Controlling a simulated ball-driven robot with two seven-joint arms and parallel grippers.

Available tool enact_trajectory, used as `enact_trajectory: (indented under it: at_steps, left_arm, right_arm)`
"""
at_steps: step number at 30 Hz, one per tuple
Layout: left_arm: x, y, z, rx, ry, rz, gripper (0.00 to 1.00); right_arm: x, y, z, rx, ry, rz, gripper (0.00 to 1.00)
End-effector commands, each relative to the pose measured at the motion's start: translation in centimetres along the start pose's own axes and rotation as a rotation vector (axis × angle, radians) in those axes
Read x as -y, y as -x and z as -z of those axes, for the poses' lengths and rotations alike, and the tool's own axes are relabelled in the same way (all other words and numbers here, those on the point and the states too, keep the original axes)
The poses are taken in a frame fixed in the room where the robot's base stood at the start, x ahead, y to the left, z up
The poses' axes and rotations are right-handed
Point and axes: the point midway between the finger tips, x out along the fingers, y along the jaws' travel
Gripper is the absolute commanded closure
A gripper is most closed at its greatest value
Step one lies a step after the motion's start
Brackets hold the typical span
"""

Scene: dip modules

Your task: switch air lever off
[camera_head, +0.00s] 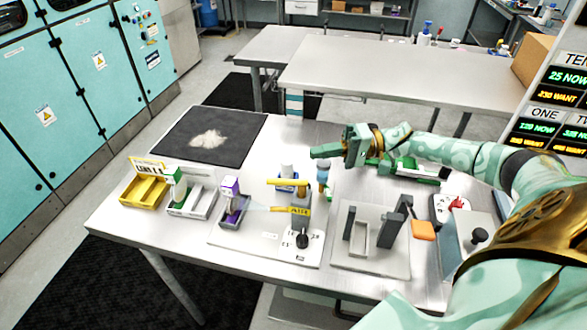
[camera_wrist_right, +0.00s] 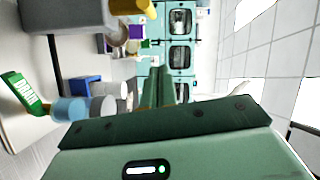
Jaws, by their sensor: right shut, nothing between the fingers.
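A yellow piece marked AIR (camera_head: 298,210) sticks out to the left from a grey block on a white plate (camera_head: 262,244) near the table's front edge. A second yellow bar (camera_head: 287,182) lies level just above and behind it; I cannot tell which of the two is the lever. My right gripper (camera_head: 316,152) is shut and empty, reaching in from the right, above and behind the yellow pieces and apart from them. Its shut fingers (camera_wrist_right: 163,88) show in the right wrist view, with a yellow piece (camera_wrist_right: 130,7) at the top edge. My left gripper is in neither view.
A black knob (camera_head: 302,239) stands on the plate, and a purple module (camera_head: 231,188) sits in a tray left of it. A yellow bin (camera_head: 142,191) is further left. A grey fixture (camera_head: 372,250) with uprights stands right. The dark mat (camera_head: 236,130) holds a pale pile.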

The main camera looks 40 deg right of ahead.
Motion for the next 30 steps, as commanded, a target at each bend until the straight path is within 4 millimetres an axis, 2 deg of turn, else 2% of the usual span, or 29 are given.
enact_trajectory:
  at_steps: [3,9,12,18,30]
  left_arm:
    - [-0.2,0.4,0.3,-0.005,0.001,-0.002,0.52]
    - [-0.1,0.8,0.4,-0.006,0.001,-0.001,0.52]
    - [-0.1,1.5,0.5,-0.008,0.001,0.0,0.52]
    - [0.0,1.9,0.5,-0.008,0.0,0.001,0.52]
    - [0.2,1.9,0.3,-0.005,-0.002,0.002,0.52]
  right_arm:
    - [0.2,-2.8,0.0,0.002,0.002,0.004,1.0]
    - [0.2,-6.9,0.0,0.0,0.002,0.005,1.0]
    - [0.2,-7.0,-1.9,0.002,-0.003,0.0,1.0]
    - [0.1,-7.4,-3.6,0.0,0.0,-0.001,1.0]
    - [0.0,-7.5,-3.9,0.001,0.001,0.0,1.0]
